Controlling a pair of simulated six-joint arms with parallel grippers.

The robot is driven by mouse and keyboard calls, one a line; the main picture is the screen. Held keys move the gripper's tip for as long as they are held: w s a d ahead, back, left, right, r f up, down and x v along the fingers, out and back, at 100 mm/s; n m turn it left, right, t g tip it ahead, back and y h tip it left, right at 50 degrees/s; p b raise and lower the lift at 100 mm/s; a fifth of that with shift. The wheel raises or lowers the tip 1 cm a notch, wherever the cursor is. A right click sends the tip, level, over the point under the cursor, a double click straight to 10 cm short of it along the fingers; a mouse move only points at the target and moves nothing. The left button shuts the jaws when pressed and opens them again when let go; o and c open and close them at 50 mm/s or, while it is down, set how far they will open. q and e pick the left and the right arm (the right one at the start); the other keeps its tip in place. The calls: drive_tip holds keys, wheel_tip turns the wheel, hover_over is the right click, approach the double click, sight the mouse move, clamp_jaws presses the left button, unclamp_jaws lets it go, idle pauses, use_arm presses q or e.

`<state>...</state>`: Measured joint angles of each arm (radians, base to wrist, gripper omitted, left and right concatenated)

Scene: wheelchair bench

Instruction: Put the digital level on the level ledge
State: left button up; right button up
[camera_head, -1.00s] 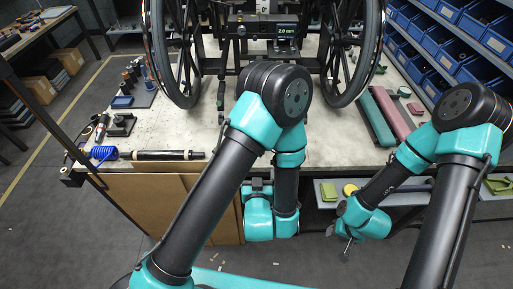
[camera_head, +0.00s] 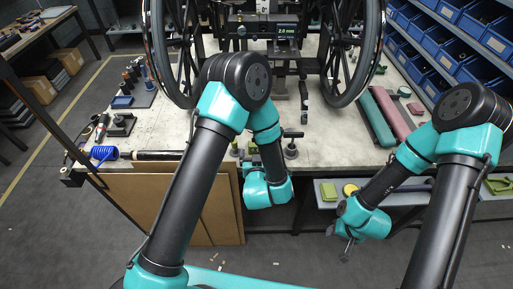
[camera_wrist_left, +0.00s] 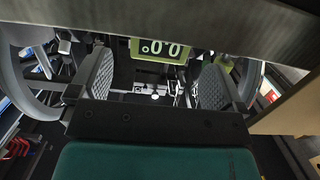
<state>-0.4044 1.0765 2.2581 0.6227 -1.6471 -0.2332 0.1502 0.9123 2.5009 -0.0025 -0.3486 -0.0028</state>
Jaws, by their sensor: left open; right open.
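The digital level (camera_wrist_left: 145,58) shows in the left wrist view as a yellow-green body with a lit display. Its digits look upside down and read like 0.0. It lies just beyond my left gripper (camera_wrist_left: 156,75), between the two spread pads. The pads are open and I see no contact with it. In the head view, a small green patch (camera_head: 252,148) at the bench's front edge may be the level, partly hidden by my left arm. My left fingertips are hidden there. My right gripper (camera_head: 347,248) hangs empty in front of the bench. I cannot make out the ledge for certain.
A wheelchair (camera_head: 362,60) stands on the bench (camera_head: 150,125), with a gauge (camera_head: 286,30) reading 2.0 mm. A black clamp-like piece (camera_head: 291,147) stands near the front edge. A green block (camera_head: 328,192) and yellow disc (camera_head: 350,189) lie on the lower shelf. Blue bins (camera_head: 437,32) line the right.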

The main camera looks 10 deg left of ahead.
use_arm(q)
drive_tip(key=shift+x, duration=2.6)
drive_tip(key=c, duration=1.1)
drive_tip(key=shift+r, duration=0.1)
drive_tip(key=shift+c, duration=0.2)
drive_tip(key=shift+r, duration=0.55)
wheel_tip(320, 180, up, 2)
drive_tip(key=shift+r, duration=0.1)
drive_tip(key=f+v, duration=0.1)
drive_tip(key=v, duration=1.5)
drive_tip(key=shift+s, duration=0.15)
